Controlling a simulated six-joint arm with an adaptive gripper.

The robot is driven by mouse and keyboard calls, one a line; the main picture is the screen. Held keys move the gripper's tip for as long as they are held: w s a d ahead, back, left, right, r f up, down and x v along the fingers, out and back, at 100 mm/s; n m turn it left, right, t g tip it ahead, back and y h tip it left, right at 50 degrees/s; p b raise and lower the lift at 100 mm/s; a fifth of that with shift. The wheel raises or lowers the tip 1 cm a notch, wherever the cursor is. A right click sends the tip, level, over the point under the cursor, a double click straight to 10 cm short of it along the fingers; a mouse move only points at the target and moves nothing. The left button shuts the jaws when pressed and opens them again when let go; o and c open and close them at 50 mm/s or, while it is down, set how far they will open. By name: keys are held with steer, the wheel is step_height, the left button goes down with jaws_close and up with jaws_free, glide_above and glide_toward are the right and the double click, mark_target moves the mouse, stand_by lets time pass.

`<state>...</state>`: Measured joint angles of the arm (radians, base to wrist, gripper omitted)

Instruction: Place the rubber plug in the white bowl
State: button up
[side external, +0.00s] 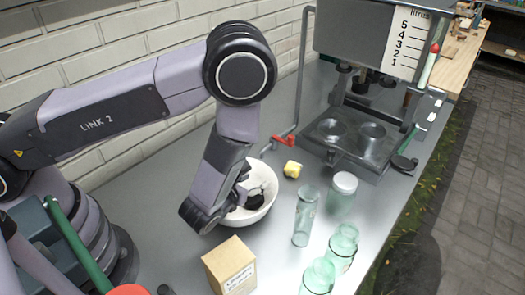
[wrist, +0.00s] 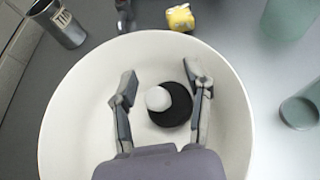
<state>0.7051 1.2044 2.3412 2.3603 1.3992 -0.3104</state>
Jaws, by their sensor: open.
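The white bowl (wrist: 75,120) fills most of the wrist view and stands on the grey bench beneath my gripper; in the side view its rim (side external: 268,208) shows right of my wrist. The rubber plug (wrist: 182,112), a black disc with a pale rounded top, lies inside the bowl. In the side view a dark patch (side external: 256,199) in the bowl looks like the plug. My gripper (wrist: 160,74) is open, with one finger on each side of the plug and visible gaps between. It holds nothing. In the side view the fingers are partly hidden by my wrist.
A cardboard box (side external: 230,265) stands in front of the bowl. A yellow lump (side external: 292,169) lies behind it. Clear glass jars (side external: 305,215) stand to the right. A labelled tin (wrist: 62,24) is at upper left in the wrist view. A grey machine (side external: 345,140) stands at the back.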

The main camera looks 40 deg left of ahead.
steer(key=v, duration=0.6)
steer(key=w+a+r+n+g+y, duration=0.1)
steer(key=w+a+r+n+y, duration=0.1)
steer(key=a+r+n+y, duration=0.85)
steer(key=s+a+r+n+g, duration=0.65)
steer(key=a+r+n, duration=0.2)
steer(key=r, duration=0.25)
steer(key=s+a+r+n+g+h, duration=0.2)
steer(key=s+r+n+g+h, duration=0.3)
steer(key=s+n, duration=0.3)
steer(key=s+d+r+n+t+h, duration=0.4)
steer(key=d+r+n+t+h, duration=0.1)
steer(key=d+n+h, duration=0.1)
steer(key=shift+r+n+h, duration=0.3)
steer(key=shift+n+h, duration=0.2)
steer(key=shift+h, duration=0.35)
